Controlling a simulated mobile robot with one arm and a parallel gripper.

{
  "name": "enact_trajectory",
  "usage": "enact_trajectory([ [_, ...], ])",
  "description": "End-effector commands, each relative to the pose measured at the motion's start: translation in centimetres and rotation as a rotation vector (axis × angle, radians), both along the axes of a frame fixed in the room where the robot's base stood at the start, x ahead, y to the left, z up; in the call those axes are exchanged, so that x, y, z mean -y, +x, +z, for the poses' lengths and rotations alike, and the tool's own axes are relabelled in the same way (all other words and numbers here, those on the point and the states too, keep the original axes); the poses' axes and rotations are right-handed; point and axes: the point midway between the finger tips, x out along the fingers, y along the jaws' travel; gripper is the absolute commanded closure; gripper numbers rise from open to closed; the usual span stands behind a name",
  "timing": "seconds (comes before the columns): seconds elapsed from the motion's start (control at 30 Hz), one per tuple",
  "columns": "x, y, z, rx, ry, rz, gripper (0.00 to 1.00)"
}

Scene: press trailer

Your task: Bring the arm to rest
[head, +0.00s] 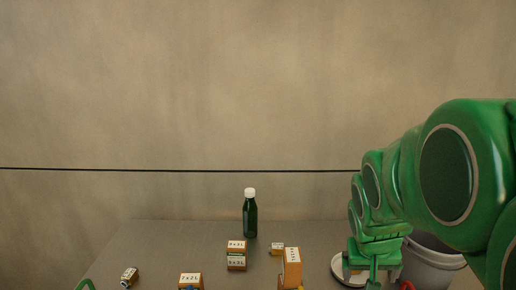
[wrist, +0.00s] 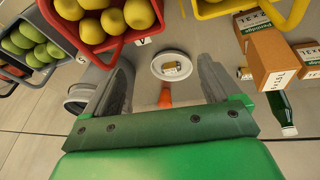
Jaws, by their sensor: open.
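My green arm (head: 445,170) reaches in from the right in the head view. My gripper (head: 372,279) points down over the right side of the grey table (head: 170,240), its tips cut off by the lower edge. In the wrist view my gripper (wrist: 165,85) is open, with a grey finger on each side and nothing held between them.
A dark green bottle (head: 250,218) stands at the back, near labelled boxes (head: 236,262). The wrist view shows a red crate of yellow fruit (wrist: 88,40), a dark crate of green fruit (wrist: 22,58) and a yellow crate (wrist: 290,18).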

Motion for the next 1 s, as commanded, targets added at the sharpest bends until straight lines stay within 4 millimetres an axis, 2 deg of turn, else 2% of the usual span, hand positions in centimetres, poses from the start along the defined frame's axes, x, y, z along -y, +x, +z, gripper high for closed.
enact_trajectory([
  [0.03,-1.5,-2.4,-0.4,-0.048,0.04,0.011,0.1],
  [0.1,-3.6,-5.7,-1.2,-0.127,0.095,0.031,0.1],
  [0.2,-5.6,-9.9,-1.5,-0.211,0.136,0.065,0.1],
  [0.4,-7.8,-17.1,-1.9,-0.355,0.171,0.129,0.1],
  [0.5,-8.5,-19.6,-2.1,-0.408,0.186,0.154,0.1],
  [0.6,-8.9,-21.0,-2.1,-0.435,0.193,0.167,0.1],
  [1.0,-8.9,-21.0,-2.1,-0.435,0.193,0.167,0.1],
])
